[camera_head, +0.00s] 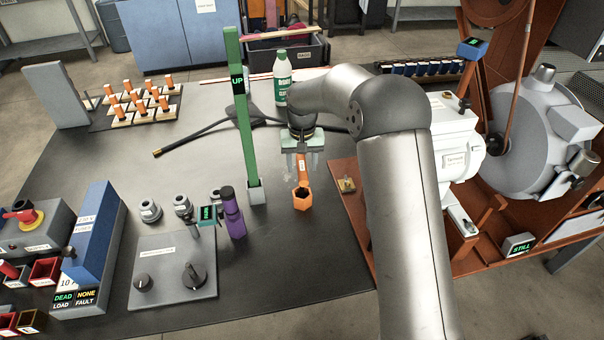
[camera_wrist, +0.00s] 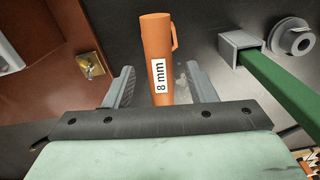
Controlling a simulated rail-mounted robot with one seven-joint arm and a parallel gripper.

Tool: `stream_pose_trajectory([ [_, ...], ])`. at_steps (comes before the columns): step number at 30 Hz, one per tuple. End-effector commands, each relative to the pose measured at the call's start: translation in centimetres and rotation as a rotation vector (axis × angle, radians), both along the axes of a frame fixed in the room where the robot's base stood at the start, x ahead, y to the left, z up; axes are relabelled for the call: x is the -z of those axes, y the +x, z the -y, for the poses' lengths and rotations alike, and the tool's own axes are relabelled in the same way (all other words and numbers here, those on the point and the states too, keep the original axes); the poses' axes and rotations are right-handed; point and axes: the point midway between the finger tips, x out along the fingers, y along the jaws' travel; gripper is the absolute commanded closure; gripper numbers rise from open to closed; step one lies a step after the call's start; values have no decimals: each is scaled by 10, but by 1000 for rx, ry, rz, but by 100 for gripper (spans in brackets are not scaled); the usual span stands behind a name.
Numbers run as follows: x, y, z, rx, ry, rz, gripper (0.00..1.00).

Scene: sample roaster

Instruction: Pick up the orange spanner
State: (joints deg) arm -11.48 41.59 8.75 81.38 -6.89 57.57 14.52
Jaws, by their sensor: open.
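The orange spanner (camera_head: 303,202) rests at the right part of the dark bench, its hexagonal end toward the front and its shaft running back under my gripper (camera_head: 302,167). In the wrist view the orange spanner (camera_wrist: 157,35) has an "8 mm" label and appears between the two fingers of my gripper (camera_wrist: 160,92). The fingers are apart, with a visible gap on either side of the shaft. Its near end is hidden behind my gripper's body in the wrist view. Whether the fingers are level with it is unclear.
A green post (camera_head: 243,110) marked "UP" stands in a grey socket (camera_head: 256,192) just left of the spanner; it also shows in the wrist view (camera_wrist: 283,92). A purple tool (camera_head: 231,212) stands farther left. The brown roaster base (camera_head: 350,215) with a brass plate (camera_head: 346,185) lies close on the right.

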Motion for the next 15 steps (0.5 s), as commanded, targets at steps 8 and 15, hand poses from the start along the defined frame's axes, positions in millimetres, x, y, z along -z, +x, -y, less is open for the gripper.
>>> stream_pose_trajectory([
  [8,31,0,0,0,0,0,49],
  [15,31,0,0,0,0,1,57],
])
